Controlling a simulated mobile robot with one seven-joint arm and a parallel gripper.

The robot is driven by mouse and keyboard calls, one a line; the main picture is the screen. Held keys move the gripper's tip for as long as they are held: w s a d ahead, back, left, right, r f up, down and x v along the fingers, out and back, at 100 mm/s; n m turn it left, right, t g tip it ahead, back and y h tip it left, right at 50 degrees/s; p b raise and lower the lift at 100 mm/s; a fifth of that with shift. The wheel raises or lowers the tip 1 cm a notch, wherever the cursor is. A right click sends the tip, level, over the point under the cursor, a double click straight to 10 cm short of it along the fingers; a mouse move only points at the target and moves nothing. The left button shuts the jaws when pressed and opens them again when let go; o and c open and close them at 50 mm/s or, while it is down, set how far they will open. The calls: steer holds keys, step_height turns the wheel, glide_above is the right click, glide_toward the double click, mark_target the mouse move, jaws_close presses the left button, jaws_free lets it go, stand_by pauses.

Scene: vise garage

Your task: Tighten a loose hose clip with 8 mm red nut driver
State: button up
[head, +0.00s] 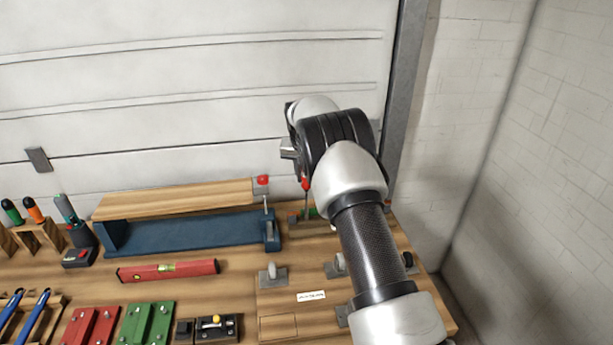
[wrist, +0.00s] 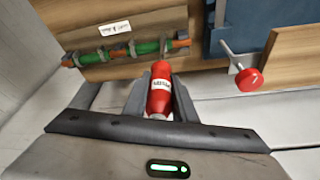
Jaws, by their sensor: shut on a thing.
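The red nut driver (wrist: 160,92) is between the two fingers of my gripper (wrist: 159,86) in the wrist view. In the head view the driver's red handle (head: 306,184) shows just left of my arm, with a thin shaft pointing down toward the hose. A green hose (wrist: 147,47) with several metal clips lies on a wooden block beyond the driver. In the head view only a small part of the hose (head: 312,212) shows. The driver's tip and its contact with any clip are hidden.
A blue vise-like frame (head: 190,232) with a wooden board (head: 172,199) and a red-knobbed screw (head: 263,180) stands close left of the driver. A red level (head: 168,270) lies in front. Tool stands are at far left. A grey door is behind.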

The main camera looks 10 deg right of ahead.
steer(key=m+h, duration=0.1)
steer(key=m, duration=0.3)
steer(key=shift+g, duration=0.3)
steer(key=shift+r+p, duration=0.35)
steer(key=shift+r, duration=0.1)
